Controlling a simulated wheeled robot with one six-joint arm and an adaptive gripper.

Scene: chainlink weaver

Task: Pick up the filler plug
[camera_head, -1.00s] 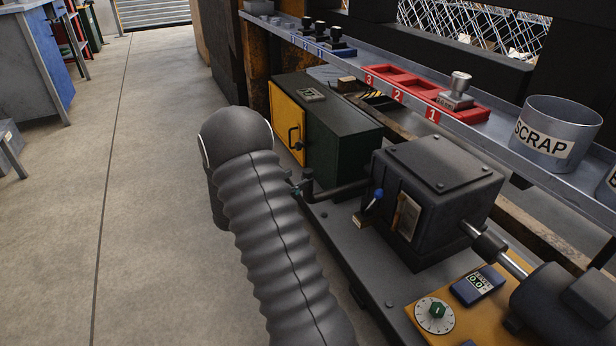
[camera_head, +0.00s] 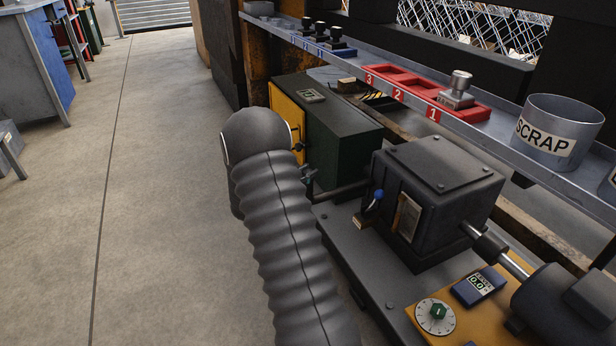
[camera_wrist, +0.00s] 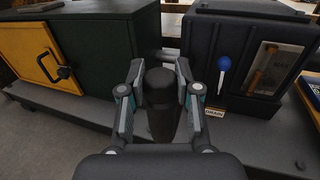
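A dark, round-topped cylinder, which looks like the filler plug (camera_wrist: 159,88), stands upright in the middle of the wrist view. My gripper (camera_wrist: 160,75) is open, with one finger on each side of it. Narrow gaps seem to show between the fingers and the plug, and I cannot tell whether either finger touches it. In the head view my arm hides the plug, and only a small part of my gripper (camera_head: 308,178) shows at the arm's right edge, by a dark pipe (camera_head: 342,192).
A black gearbox (camera_head: 437,195) with a blue-knobbed lever (camera_head: 377,195) stands right of the pipe. A green cabinet with a yellow door (camera_head: 287,118) stands behind. A shelf above holds a red numbered tray (camera_head: 400,82) and a scrap bin (camera_head: 556,135).

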